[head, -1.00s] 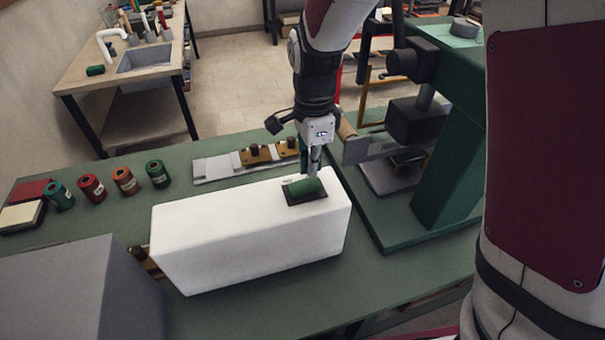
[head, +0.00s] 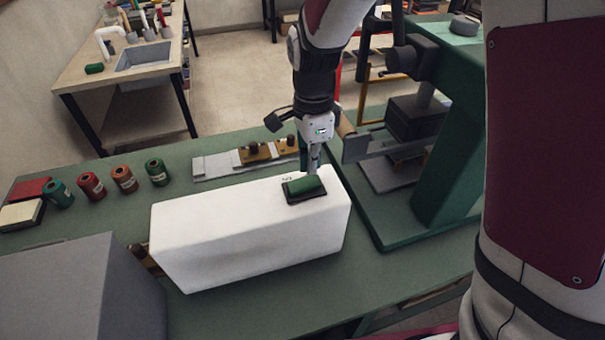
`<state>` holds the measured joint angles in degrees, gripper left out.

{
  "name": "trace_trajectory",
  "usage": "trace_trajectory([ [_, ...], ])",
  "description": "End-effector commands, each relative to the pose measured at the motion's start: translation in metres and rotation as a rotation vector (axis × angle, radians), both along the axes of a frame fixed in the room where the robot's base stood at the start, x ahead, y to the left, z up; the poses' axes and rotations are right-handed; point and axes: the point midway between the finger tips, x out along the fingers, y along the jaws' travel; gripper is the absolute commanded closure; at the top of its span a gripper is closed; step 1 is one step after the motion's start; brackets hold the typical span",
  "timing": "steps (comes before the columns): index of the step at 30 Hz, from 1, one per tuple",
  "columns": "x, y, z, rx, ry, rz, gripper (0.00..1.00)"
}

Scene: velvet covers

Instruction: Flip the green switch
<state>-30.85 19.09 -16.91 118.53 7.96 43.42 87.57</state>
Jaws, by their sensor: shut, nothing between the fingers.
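The green switch (head: 307,186) is a rounded rocker in a dark frame, set on top of a long white block (head: 215,230) near its right end. My gripper (head: 312,170) is shut and empty, pointing down just behind the switch's far right edge. Its fingertips are small and partly lost against the block and switch, so I cannot tell whether they touch the switch.
A green press-like machine (head: 440,190) stands close on the right. A grey box (head: 75,295) is at the front left. Several spools, one of them red (head: 91,185), and flat metal and brass pieces (head: 245,158) lie behind the block on the green table (head: 230,315).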

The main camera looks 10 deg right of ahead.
Motion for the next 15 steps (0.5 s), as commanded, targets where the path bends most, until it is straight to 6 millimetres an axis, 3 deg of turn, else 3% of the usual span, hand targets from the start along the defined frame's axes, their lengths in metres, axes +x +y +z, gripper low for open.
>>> trace_trajectory([
  [15, 0.0002, 0.0000, -0.0050, 0.000, 0.000, 0.000, 1.00],
])
